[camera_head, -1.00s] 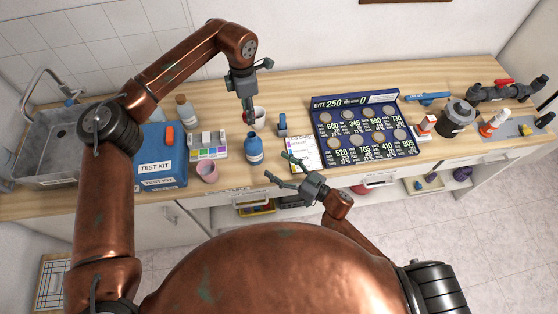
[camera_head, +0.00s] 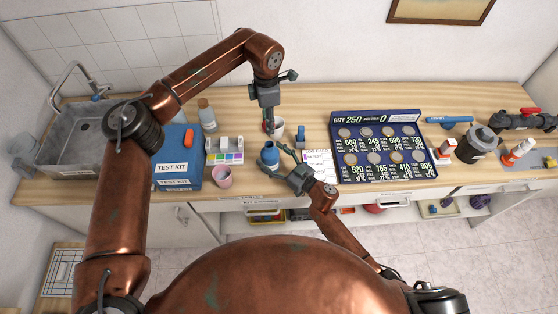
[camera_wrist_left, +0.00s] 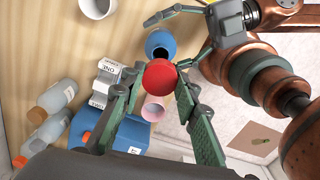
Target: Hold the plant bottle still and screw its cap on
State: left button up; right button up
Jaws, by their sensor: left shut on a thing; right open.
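The plant bottle is blue (camera_head: 270,153) and stands upright on the counter, its open dark mouth showing in the left wrist view (camera_wrist_left: 160,43). My left gripper (camera_head: 268,126) points down above and behind it, shut on a red round cap (camera_wrist_left: 159,74). The cap is apart from the bottle's mouth; in the head view it is mostly hidden by the fingers. My right gripper (camera_head: 278,161) is open at the bottle, with its fingers on either side of it. I cannot tell whether they touch it.
A white cup (camera_head: 278,128) stands just behind the bottle and a pink cup (camera_head: 222,177) to its left. A blue test kit box (camera_head: 172,172) is further left. A card (camera_head: 320,165) and a blue coin board (camera_head: 375,178) lie to the right.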

aim_at(270, 144)
jog(key=shift+w+a, duration=0.25)
jog(key=shift+c, duration=0.3)
jog(key=c, duration=1.3)
jog(key=shift+c, duration=0.2)
pick_arm(q)
jog(key=shift+d+f+m, duration=0.1)
jog(key=shift+f+m, duration=1.4)
jog(key=shift+m, duration=0.2)
jog(key=shift+f, duration=2.4)
